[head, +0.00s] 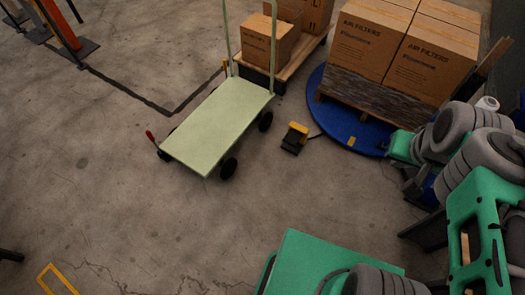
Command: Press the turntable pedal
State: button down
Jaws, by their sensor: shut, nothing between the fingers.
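The turntable pedal (295,137) is a small black foot pedal with a yellow cover, on the concrete floor near the picture's middle. It stands between the cart and the blue turntable (345,139), and a dark cable runs from it towards the turntable. The turntable is a low round disc carrying a pallet of boxes. My green and grey arm fills the right side, well to the right of the pedal. I cannot make out my gripper's fingers among the arm links. Nothing touches the pedal.
A pale green platform cart (218,125) with a red lever stands left of the pedal, close by. Large air filter boxes (365,45) stand on the turntable's pallet. Another box (266,42) sits on a pallet behind the cart. The floor in front of the pedal is clear.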

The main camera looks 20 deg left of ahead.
aim_at(293, 138)
jog(key=u, duration=0.65)
jog(key=i, duration=1.45)
jog(key=z, duration=1.2)
jog(key=i, duration=0.95)
jog(key=u, duration=3.95)
